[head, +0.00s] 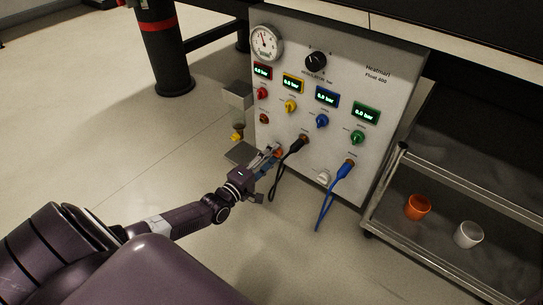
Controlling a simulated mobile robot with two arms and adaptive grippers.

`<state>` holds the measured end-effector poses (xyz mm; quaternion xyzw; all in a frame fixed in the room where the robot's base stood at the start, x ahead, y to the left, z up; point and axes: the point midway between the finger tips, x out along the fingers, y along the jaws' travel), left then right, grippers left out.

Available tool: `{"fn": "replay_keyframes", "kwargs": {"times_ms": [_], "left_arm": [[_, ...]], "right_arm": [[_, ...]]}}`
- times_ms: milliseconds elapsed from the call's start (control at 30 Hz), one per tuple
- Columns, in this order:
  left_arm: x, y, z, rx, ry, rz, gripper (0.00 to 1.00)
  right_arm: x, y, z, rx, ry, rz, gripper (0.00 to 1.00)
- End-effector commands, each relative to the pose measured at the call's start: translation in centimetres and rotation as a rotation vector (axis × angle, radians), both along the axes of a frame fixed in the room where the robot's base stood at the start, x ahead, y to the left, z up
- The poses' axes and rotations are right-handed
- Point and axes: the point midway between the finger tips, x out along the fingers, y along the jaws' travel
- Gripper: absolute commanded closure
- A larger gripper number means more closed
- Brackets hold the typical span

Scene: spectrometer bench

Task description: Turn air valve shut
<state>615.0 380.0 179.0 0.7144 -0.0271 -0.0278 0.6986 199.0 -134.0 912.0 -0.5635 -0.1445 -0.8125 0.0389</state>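A grey control panel (380,110) carries a gauge (264,42), a black knob (316,61) and displays that seem to read 0.0 bar. Below the displays are a red knob (262,93), a yellow knob (290,105), a blue knob (322,121) and a green knob (357,137). A small fitting with a yellow end (237,136) is at the panel's left side. I cannot tell which part is the air valve. My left gripper (271,158) is at the panel's lower left, by an orange fitting (278,153); its fingers are too small to read. My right gripper is not in view.
A metal cart (400,240) at right holds an orange cup (417,207) and a white cup (468,235).

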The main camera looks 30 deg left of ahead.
Motion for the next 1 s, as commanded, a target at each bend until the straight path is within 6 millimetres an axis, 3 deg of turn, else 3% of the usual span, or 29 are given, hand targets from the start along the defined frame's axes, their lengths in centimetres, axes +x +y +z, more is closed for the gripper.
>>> {"fn": "replay_keyframes", "kwargs": {"times_ms": [267,433,1000], "left_arm": [[0.0,0.0,0.0,0.0,-0.001,0.0,0.58],[-1.0,0.0,0.0,-0.001,0.0,-0.001,0.58],[-10.7,0.8,-0.1,0.001,0.003,0.0,0.58]], "right_arm": [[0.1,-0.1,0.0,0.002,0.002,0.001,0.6],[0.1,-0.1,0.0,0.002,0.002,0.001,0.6],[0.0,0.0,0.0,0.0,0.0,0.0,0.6]]}}
